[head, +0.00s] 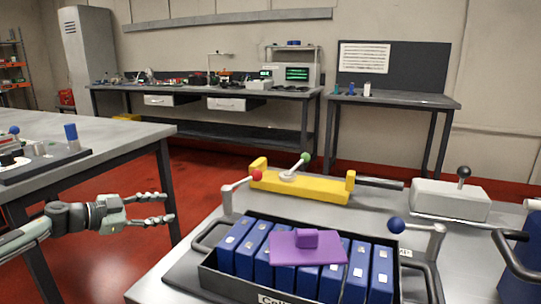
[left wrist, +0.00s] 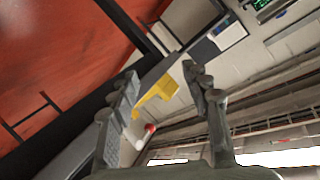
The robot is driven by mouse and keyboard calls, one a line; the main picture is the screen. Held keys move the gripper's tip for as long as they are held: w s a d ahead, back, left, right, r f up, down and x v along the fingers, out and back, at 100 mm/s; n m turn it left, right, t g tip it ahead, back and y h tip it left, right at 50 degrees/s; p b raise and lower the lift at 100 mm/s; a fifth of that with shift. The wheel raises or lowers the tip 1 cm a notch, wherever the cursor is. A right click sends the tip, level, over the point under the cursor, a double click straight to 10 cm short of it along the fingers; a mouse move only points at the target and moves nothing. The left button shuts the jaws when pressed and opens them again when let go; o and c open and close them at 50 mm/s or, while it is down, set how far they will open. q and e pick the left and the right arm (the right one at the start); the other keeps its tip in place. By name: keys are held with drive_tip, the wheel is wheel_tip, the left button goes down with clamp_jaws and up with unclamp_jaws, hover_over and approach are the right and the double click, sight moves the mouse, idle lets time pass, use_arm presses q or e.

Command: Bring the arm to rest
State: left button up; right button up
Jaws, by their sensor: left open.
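My left gripper (head: 160,209) is open and empty in the head view. It hangs in the air over the gap between the left table and the cell table, left of the cell tray. In the left wrist view its two fingers (left wrist: 165,105) stand apart, with nothing between them but distant background. Part of the yellow fixture (left wrist: 160,95) shows beyond them. My right gripper is not in view.
The cell tray (head: 283,295) holds several blue cells (head: 239,250) with a purple plate (head: 296,252) on top. Behind it is the yellow fixture (head: 300,188) with knobbed levers. A grey box (head: 450,201) stands at right. The left table (head: 95,135) is close to my left arm.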

use_arm(q)
drive_tip(key=s+a+f+n+t+y, duration=0.2)
drive_tip(key=s+a+f+n+y, duration=0.25)
drive_tip(key=a+f+y, duration=0.2)
drive_tip(key=s+a+f+n+t+y, duration=0.1)
drive_tip(key=s+a+f+n+y, duration=0.2)
drive_tip(key=s+a+f+y, duration=0.35)
drive_tip(key=s+a+f+g+y, duration=0.2)
drive_tip(key=s+a+f+g, duration=0.15)
drive_tip(key=s, duration=0.45)
drive_tip(key=s+a+f+g+y, duration=0.1)
drive_tip(key=s+a+f+g, duration=0.2)
drive_tip(key=s, duration=0.5)
drive_tip(key=s+a+f+g+y, duration=0.2)
drive_tip(key=s+a+f, duration=0.25)
drive_tip(key=s, duration=0.25)
drive_tip(key=s+d+f+n+h, duration=0.2)
drive_tip(key=s+d+f, duration=0.1)
drive_tip(key=d, duration=0.6)
drive_tip(key=s+d+f+n+g+h, duration=0.1)
drive_tip(key=s+d+f+n+h, duration=0.1)
drive_tip(key=d+f, duration=0.4)
drive_tip(key=s+d+f+n+g+h, duration=0.1)
drive_tip(key=s+d+f+n+h, duration=0.1)
drive_tip(key=d, duration=1)
wheel_tip(320, 180, down, 2)
drive_tip(key=shift+s+d+f, duration=0.2)
drive_tip(key=shift+s+d, duration=0.1)
drive_tip(key=shift+s, duration=0.6)
drive_tip(key=shift+h, duration=0.3)
